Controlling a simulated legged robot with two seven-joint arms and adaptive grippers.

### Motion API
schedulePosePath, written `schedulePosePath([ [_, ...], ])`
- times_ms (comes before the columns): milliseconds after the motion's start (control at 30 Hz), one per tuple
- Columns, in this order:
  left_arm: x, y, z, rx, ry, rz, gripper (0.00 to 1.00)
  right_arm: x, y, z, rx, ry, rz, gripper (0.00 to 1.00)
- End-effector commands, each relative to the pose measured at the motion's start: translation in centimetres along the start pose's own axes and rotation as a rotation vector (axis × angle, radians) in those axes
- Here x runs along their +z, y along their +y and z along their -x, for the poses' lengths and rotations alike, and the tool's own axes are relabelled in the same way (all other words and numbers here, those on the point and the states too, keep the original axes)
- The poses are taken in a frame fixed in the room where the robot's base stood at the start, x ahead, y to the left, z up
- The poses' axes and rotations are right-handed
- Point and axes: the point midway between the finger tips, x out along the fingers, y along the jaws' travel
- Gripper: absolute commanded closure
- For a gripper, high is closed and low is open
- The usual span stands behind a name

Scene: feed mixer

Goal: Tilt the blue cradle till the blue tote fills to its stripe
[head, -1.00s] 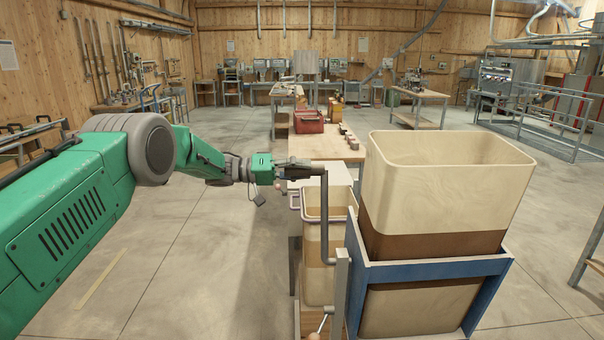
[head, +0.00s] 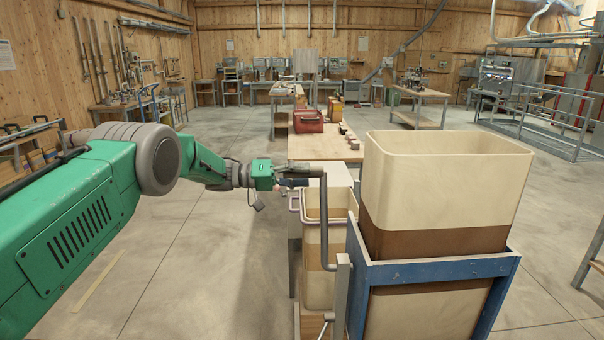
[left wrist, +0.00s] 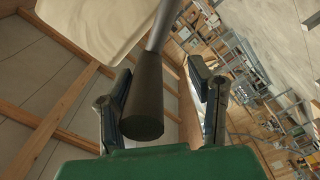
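The blue cradle (head: 430,270) stands at the right and holds a tall tan bin (head: 440,180) with a brown lower band. The bin's inner floor is hidden. A bent grey crank (head: 324,225) rises from the cradle's left side to a dark grip. Left of the cradle stands a smaller tan tote (head: 318,270) with a lilac-grey rim; it does not look blue, and its fill level and stripe cannot be told. My left gripper (head: 292,183) is at the crank's grip. In the left wrist view the grip (left wrist: 146,100) lies between the spread fingers (left wrist: 165,105), nearer the left one. My right gripper is not in view.
A wooden table (head: 325,149) behind the tote carries a red container (head: 308,121) and small blocks. A workbench (head: 417,95) stands further back.

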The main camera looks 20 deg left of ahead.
Motion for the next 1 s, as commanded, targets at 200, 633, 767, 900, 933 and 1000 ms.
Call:
schedulePosePath([
  [200,-0.2,0.4,0.1,0.002,0.007,-0.004,0.54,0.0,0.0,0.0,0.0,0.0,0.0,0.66],
  [633,-0.4,0.3,4.8,0.001,0.01,-0.005,0.54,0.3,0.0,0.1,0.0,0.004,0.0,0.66],
  [767,-0.3,0.2,7.7,0.001,0.009,-0.004,0.54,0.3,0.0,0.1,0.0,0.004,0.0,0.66],
  [900,-0.3,0.1,10.2,0.001,0.008,-0.004,0.54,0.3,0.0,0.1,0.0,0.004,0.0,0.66],
  [933,-0.3,0.0,10.6,0.001,0.008,-0.004,0.54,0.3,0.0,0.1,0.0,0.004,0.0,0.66],
  [1000,-0.3,0.0,11.3,0.002,0.007,-0.004,0.54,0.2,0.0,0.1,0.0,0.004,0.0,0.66],
])
